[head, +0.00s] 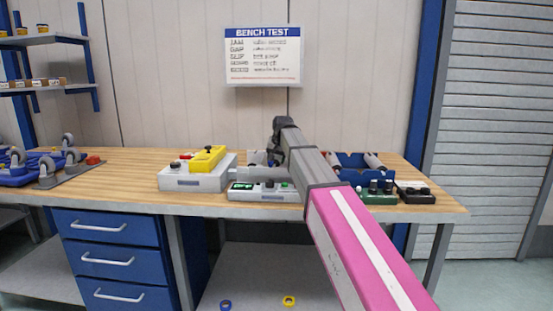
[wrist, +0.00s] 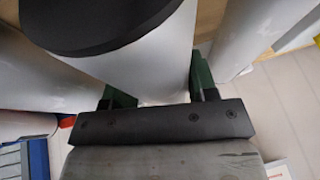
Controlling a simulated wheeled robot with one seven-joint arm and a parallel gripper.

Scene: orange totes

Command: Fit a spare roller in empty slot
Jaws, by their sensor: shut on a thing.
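My gripper (wrist: 160,92) is shut on a light grey roller (wrist: 140,68) with a black end cap, its green fingers on either side of the roller. In the head view my arm hides most of the gripper and the held roller. In the wrist view more grey rollers lie to the left (wrist: 45,82) and right (wrist: 238,38) of the held one. I cannot make out the empty slot.
A white box with a yellow block (head: 208,159) stands left of my arm. A control box with a green display (head: 243,186) sits at the front edge. The bench (head: 130,165) is clear at left-centre.

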